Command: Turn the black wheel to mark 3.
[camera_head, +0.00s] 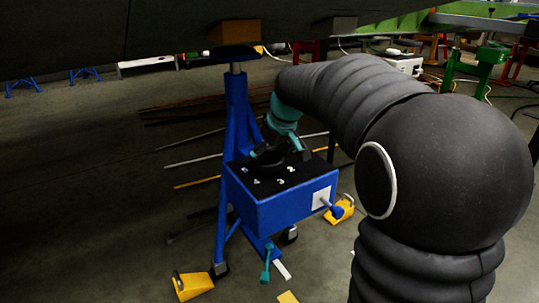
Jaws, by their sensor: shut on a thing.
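The black wheel (267,161) sits on the dark top of a blue box (262,212) on a blue stand. White marks lie on the top in front of the wheel. One looks like a 3 (280,181), with others to its left and right, too small to read surely. My gripper (276,151) comes down from above and is shut on the wheel. Its dark fingers merge with the dark wheel, so the exact contact and the wheel's pointer are hard to make out.
The blue stand (237,110) rises close behind the box under a large dark overhead surface (110,35). A white plate with a blue knob (338,210) is on the box's right side. Yellow chocks (192,286) lie on the floor.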

